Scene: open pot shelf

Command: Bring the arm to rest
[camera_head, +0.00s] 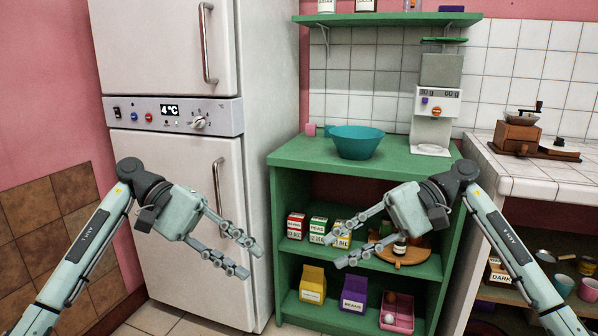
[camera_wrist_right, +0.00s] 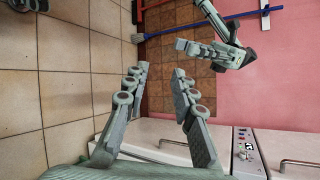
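My left gripper (camera_head: 254,259) is open and empty in front of the white fridge, its fingers pointing right. My right gripper (camera_head: 336,250) is open and empty in front of the green shelf, its fingers pointing left and overlapping some boxes in the view. In the right wrist view its two fingers (camera_wrist_right: 160,72) are spread with nothing between them. My left gripper also shows there at the upper right (camera_wrist_right: 183,60). Both arms come in from the lower corners, and the grippers face each other with a gap between them.
The green shelf (camera_head: 290,165) carries a teal bowl (camera_head: 357,142) and a white coffee grinder (camera_head: 433,105) on top, with boxes below. The fridge (camera_head: 172,180) stands left. A tiled counter (camera_head: 520,180) holds a wooden mill (camera_head: 517,135) at right. A blue pole (camera_wrist_right: 215,22) shows in the wrist view.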

